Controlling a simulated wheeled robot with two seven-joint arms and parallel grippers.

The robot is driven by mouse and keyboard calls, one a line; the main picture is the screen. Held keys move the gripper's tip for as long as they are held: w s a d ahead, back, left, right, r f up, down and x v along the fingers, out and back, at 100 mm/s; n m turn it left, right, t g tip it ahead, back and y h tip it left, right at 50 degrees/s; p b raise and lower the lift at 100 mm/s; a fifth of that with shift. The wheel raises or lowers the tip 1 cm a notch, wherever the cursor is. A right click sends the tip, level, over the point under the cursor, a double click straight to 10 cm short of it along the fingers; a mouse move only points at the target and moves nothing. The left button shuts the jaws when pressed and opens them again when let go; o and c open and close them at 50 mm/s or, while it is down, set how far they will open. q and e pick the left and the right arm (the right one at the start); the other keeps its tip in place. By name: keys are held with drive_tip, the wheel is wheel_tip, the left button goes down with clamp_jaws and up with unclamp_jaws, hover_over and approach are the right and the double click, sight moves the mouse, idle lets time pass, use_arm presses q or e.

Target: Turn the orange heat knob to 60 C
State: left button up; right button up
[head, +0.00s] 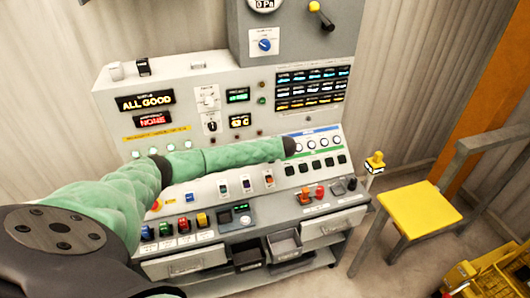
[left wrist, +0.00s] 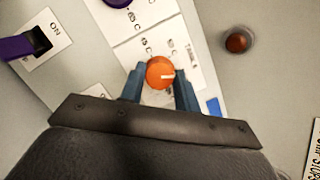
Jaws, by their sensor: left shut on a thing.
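The orange heat knob (left wrist: 157,70) is round, with a white pointer line directed to the right in the left wrist view. In the head view my green left arm reaches across the console from the left, and I cannot make out the fingertips or the gripped knob there. My right gripper is in neither view.
A purple switch (left wrist: 28,44) marked ON, a purple knob (left wrist: 117,2) and a reddish-brown button (left wrist: 238,40) are nearby. A small amber temperature display (head: 240,121) is on the upright panel; its digits are hard to read. A yellow stool (head: 420,204) stands to the right.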

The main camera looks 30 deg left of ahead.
use_arm(q)
drive_tip(key=shift+m, duration=0.6)
drive_tip(key=o, duration=1)
drive_tip(key=shift+d, duration=0.15)
